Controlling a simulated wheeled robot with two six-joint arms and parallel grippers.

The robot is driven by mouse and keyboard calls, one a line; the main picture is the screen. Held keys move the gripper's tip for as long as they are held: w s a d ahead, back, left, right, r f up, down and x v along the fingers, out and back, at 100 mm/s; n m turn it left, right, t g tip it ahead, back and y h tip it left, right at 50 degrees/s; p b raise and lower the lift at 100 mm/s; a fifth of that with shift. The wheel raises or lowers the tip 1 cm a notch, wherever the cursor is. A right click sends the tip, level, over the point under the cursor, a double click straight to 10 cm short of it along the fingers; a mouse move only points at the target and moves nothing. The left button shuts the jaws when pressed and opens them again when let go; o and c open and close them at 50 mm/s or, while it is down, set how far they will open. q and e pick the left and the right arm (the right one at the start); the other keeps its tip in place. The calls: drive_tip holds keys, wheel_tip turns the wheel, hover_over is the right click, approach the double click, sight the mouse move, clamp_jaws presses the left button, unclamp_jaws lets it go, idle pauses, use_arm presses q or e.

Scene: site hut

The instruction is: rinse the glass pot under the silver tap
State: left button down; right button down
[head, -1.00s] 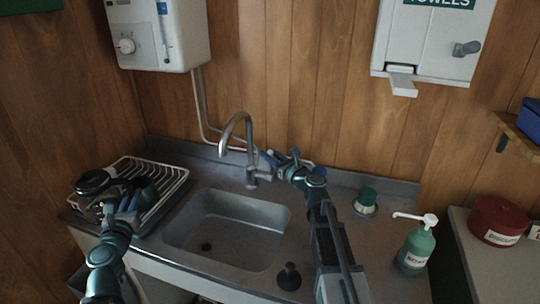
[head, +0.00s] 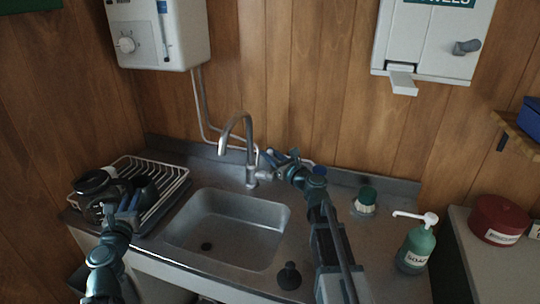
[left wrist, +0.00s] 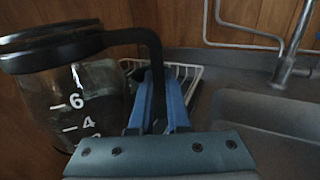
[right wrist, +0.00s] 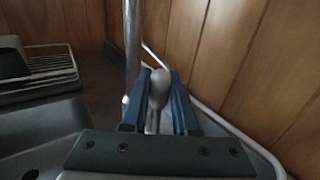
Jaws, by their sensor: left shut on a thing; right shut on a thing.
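The glass pot (head: 94,196), with a black lid, black handle and white level marks, is at the left in the head view, in front of the dish rack. It fills the left of the left wrist view (left wrist: 85,105). My left gripper (left wrist: 160,85) is shut on its handle and holds it upright, away from the tap. The silver tap (head: 236,124) stands behind the sink. No water shows from its spout. My right gripper (right wrist: 160,82) is shut on the tap's lever (right wrist: 159,92), beside the tap post (right wrist: 132,40).
The empty sink basin (head: 228,228) lies in front of the tap, right of the dish rack (head: 176,178). A dark plug (head: 289,276), a scrub brush (head: 365,202) and a green soap bottle (head: 417,248) stand to its right. A white water heater (head: 158,35) hangs above.

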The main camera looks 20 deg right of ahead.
use_arm(q)
drive_tip(key=shift+s+a+f+b, duration=0.1)
drive_tip(key=shift+f+b, duration=0.15)
drive_tip(key=shift+f, duration=0.1)
drive_tip(key=shift+s+a+f+b, duration=0.1)
drive_tip(key=shift+f+b, duration=0.1)
drive_tip(key=shift+f, duration=0.15)
use_arm(e)
drive_tip(key=shift+s+a+f+n, duration=0.2)
drive_tip(key=shift+s+a+n, duration=0.05)
drive_tip(key=shift+s+n, duration=0.15)
drive_tip(key=shift+s+r, duration=0.1)
drive_tip(key=shift+r, duration=0.05)
drive_tip(key=c, duration=0.7)
unclamp_jaws()
use_arm(q)
drive_tip(key=shift+f+b, duration=0.5)
use_arm(e)
drive_tip(key=v, duration=1.2)
drive_tip(key=shift+f, duration=0.35)
use_arm(q)
drive_tip(key=shift+s, duration=0.15)
